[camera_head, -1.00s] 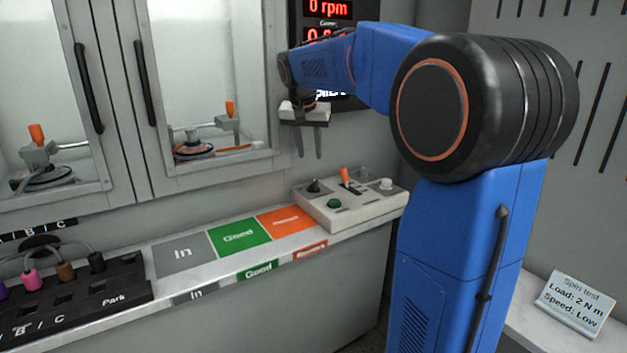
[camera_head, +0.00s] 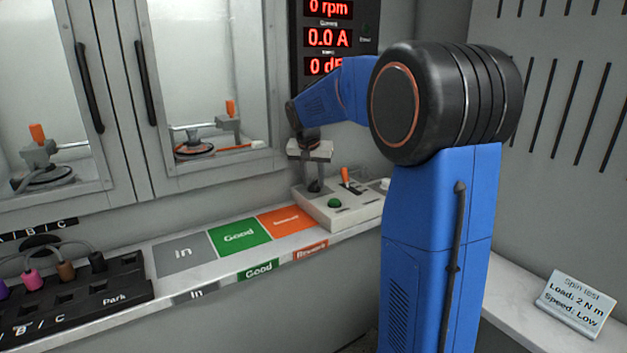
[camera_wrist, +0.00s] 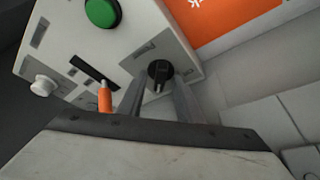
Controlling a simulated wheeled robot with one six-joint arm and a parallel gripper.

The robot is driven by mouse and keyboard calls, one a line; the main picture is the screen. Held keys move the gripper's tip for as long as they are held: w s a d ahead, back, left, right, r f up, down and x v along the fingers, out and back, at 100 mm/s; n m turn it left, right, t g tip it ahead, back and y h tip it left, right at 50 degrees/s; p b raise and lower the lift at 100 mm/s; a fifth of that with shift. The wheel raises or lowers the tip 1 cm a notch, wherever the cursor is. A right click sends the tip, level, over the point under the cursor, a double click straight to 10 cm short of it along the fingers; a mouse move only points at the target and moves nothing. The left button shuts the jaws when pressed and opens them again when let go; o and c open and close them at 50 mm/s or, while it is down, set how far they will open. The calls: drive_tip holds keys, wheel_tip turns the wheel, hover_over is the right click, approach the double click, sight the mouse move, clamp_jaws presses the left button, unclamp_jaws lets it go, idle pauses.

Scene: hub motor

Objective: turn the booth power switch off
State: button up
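The control box (camera_head: 340,212) stands at the right end of the bench ledge. It carries a black rotary knob (camera_wrist: 159,72), a green button (camera_wrist: 102,12), an orange-tipped lever (camera_wrist: 105,100) in a slot and a white knob (camera_wrist: 41,86). I cannot read their labels, so which one is the booth power switch is not certain. My gripper (camera_wrist: 160,88) is open and empty, pointing down over the black knob. Its fingers appear on either side of the knob in the wrist view; contact cannot be told. In the head view my gripper (camera_head: 314,180) largely hides the knob.
A readout panel (camera_head: 328,50) on the wall shows 0 rpm and 0.0 A. Booth doors (camera_head: 170,90) stand shut at the left. In, Good and orange zones (camera_head: 238,236) on the ledge are empty. A plug board (camera_head: 75,300) lies at lower left.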

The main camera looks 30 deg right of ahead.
clamp_jaws()
drive_tip(key=shift+n, duration=0.3)
drive_tip(key=n, duration=0.1)
drive_tip(key=n+y, duration=0.1)
drive_tip(key=n, duration=0.1)
drive_tip(key=shift+s+d+n+t, duration=0.1)
drive_tip(key=shift+d+n+t, duration=0.1)
drive_tip(key=shift+n+t, duration=0.15)
drive_tip(key=n+y, duration=0.1)
drive_tip(key=n, duration=0.1)
drive_tip(key=n+y, duration=0.1)
drive_tip(key=n, duration=0.1)
drive_tip(key=shift+d+n+t, duration=0.15)
drive_tip(key=shift+n+t, duration=0.1)
drive_tip(key=n+y, duration=0.2)
drive_tip(key=n, duration=0.2)
drive_tip(key=shift+d+n, duration=0.1)
drive_tip(key=shift+n, duration=0.2)
drive_tip(key=shift+d+n+g+y, duration=0.1)
drive_tip(key=shift+n+g+y, duration=0.3)
drive_tip(key=shift+n, duration=0.7)
drive_tip(key=shift+n+g+y, duration=0.3)
drive_tip(key=shift+n+g, duration=0.1)
drive_tip(key=shift+n, duration=0.7)
